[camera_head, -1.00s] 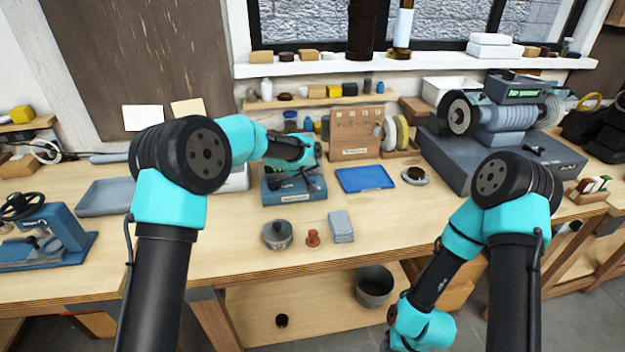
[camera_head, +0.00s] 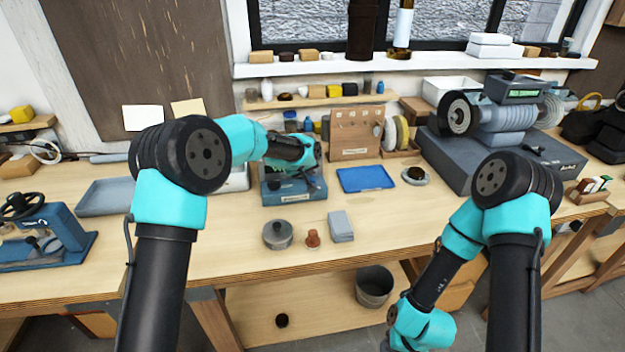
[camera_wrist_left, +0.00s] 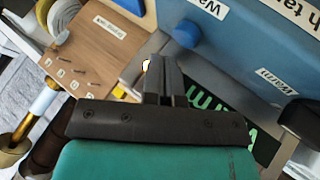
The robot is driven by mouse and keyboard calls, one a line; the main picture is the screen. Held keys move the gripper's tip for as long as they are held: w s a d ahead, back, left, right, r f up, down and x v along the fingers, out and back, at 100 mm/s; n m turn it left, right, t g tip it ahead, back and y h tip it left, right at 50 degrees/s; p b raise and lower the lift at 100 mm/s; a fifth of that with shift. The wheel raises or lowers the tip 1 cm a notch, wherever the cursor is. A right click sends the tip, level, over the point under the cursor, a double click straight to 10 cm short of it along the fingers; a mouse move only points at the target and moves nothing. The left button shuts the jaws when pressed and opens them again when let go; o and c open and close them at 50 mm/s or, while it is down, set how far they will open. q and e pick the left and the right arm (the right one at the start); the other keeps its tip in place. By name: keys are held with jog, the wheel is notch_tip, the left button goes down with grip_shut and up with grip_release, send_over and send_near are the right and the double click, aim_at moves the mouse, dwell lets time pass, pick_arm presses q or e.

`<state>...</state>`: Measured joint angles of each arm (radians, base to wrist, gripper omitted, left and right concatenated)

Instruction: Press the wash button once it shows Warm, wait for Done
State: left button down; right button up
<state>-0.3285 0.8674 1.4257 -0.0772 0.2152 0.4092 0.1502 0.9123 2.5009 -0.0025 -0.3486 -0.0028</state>
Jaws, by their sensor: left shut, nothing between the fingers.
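The blue wash unit (camera_head: 290,195) sits mid-bench, partly hidden by my left arm in the head view. In the left wrist view its blue face carries a round blue button (camera_wrist_left: 188,34) beside a label starting "Wa" (camera_wrist_left: 209,7). A "Warm" label (camera_wrist_left: 275,82) is farther right. A dark display (camera_wrist_left: 215,105) shows green letters, partly covered by my gripper; they look like the end of "Warm". My left gripper (camera_wrist_left: 163,66) is shut and empty, its tips close to the button but apart from it in the picture. My right gripper is not in view.
A wooden board with hooks (camera_head: 355,132) stands right behind the unit. A blue tray (camera_head: 366,179) lies right of it. A dark knob (camera_wrist_left: 303,119) is near my gripper.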

aim_at(311, 178)
pick_arm(q)
jog(key=shift+f, duration=0.15)
dwell(0.3)
jog(key=shift+f, duration=0.3)
jog(key=shift+f, duration=0.5)
dwell(1.0)
jog(key=shift+r, duration=0.95)
jog(key=shift+r, duration=2.5)
